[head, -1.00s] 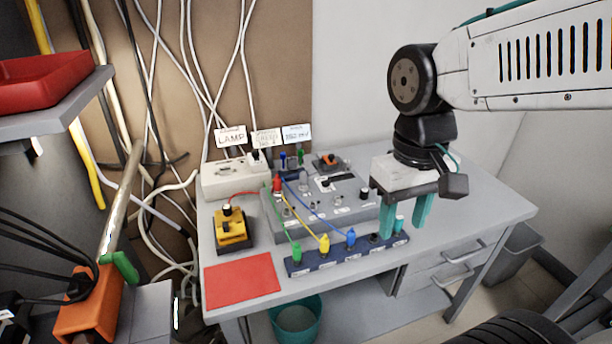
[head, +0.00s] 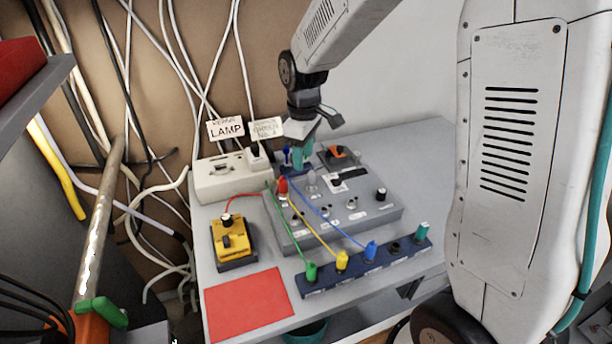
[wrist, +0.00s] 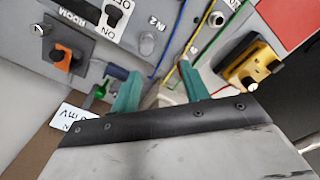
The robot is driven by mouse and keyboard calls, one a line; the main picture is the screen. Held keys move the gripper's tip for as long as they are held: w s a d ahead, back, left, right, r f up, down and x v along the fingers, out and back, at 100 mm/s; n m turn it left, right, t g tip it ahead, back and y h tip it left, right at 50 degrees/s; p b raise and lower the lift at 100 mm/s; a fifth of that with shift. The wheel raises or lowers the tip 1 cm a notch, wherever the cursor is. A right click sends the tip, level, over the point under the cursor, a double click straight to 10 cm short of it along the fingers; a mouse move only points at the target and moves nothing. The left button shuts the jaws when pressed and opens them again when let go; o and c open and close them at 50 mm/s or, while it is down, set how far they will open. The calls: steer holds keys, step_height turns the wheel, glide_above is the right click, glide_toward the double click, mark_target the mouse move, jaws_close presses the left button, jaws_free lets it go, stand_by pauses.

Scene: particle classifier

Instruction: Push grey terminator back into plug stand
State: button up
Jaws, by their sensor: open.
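The dark blue plug stand (head: 325,283) lies along the table's front edge. It holds a green plug (head: 311,271), a yellow plug (head: 342,261), a blue plug (head: 371,251) and a teal plug (head: 421,232). A dark socket (head: 396,249) between the blue and teal plugs looks empty. A grey knob-like piece, possibly the grey terminator, shows on the grey control box (head: 385,213) near the IN 2 label in the wrist view (wrist: 147,44). My gripper (head: 303,162) is open, with teal fingers over the back of the box. A pale shape (wrist: 160,97) shows between the fingers, unclear.
A white power strip (head: 225,183) with LAMP (head: 226,130) and another label stands at the back left. A yellow switch box (head: 233,240) and a red mat (head: 249,304) lie at the left. Coloured wires cross the control box. The table's right side is fairly clear.

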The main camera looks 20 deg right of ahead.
mark_target(312, 172)
steer(key=f, duration=0.2)
steer(key=d+f, duration=0.1)
steer(key=f, duration=0.2)
steer(key=d+f, duration=0.1)
steer(key=f, duration=0.1)
steer(key=shift+w+d+f, duration=0.2)
steer(key=shift+d+f, duration=0.05)
steer(key=shift+f, duration=0.1)
jaws_close()
